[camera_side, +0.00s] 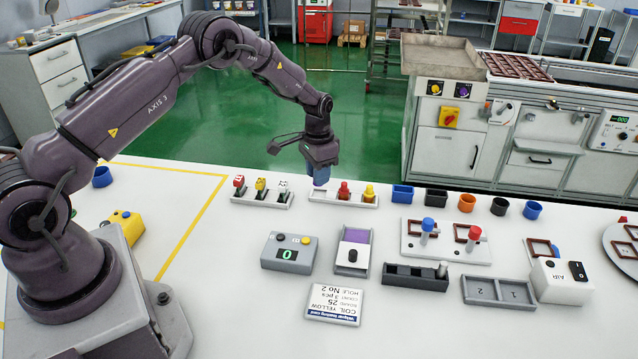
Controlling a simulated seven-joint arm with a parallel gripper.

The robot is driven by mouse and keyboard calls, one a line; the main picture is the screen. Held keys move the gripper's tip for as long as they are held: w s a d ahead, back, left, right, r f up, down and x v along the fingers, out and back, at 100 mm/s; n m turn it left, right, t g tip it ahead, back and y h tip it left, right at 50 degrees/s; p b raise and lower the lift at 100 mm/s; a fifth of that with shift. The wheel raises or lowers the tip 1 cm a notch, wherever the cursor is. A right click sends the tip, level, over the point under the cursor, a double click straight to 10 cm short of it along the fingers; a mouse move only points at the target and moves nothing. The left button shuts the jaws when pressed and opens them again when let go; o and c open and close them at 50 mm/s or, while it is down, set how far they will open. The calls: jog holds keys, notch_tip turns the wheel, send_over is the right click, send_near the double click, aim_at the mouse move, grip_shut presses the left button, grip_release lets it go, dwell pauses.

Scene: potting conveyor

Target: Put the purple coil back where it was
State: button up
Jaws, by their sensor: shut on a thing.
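My gripper (321,166) points down over the left end of a white coil rack (348,201). It is shut on a small blue-looking piece (321,177), largely hidden by the fingers. I cannot tell whether the piece touches the rack or hangs just above it. A red coil (344,191) and a yellow coil (369,193) stand upright in the same rack, to the right of my gripper. I see no clearly purple coil standing in the open.
Left of it, another rack (262,201) holds red, yellow and white pieces. Several coloured cups, including a blue one (402,193), stand to the right. In front are a counter box (290,254), a purple-windowed device (355,237) and a printed card (335,303).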

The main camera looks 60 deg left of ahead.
jog(key=shift+w+f, duration=0.15)
jog(key=shift+f, duration=1.55)
jog(key=shift+f, duration=0.2)
jog(key=o, duration=0.9)
jog(key=shift+r, duration=0.1)
